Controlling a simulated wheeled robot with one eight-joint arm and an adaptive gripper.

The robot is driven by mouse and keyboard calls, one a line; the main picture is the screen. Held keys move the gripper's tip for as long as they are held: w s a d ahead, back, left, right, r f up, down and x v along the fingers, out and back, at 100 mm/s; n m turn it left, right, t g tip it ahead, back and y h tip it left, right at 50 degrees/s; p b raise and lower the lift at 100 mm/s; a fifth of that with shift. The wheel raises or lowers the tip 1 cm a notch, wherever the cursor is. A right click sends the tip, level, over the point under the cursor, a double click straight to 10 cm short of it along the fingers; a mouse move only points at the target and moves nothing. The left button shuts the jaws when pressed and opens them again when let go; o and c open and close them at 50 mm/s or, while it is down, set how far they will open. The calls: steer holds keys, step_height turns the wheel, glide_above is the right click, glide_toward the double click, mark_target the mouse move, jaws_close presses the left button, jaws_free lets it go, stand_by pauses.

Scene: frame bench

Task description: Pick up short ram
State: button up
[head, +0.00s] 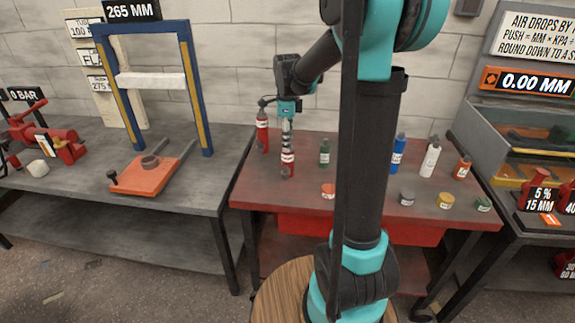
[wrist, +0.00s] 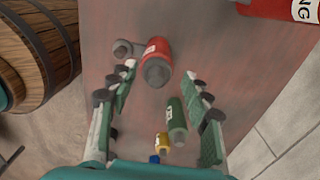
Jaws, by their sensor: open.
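A red cylinder with a white label (head: 287,164), apparently the short ram, stands upright on the red bench below my gripper. Its label is too small to read. In the wrist view this red cylinder (wrist: 155,64) lies between the far ends of my open fingers, with clear space on both sides. My gripper (head: 287,146) points down just above it, open and empty. A taller red cylinder (head: 262,130) stands behind it to the left; its label ends in "NG" in the wrist view (wrist: 285,8).
A green bottle (head: 325,152) stands close to the right. A blue press frame (head: 198,100) stands on the left bench (head: 60,188).

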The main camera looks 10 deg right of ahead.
mark_target(288, 154)
steer(key=shift+s+d+f, duration=0.1)
steer(key=shift+f, duration=1.3)
steer(key=shift+s+f, duration=0.1)
steer(key=shift+f, duration=1.3)
steer(key=shift+c, duration=0.6)
jaws_close()
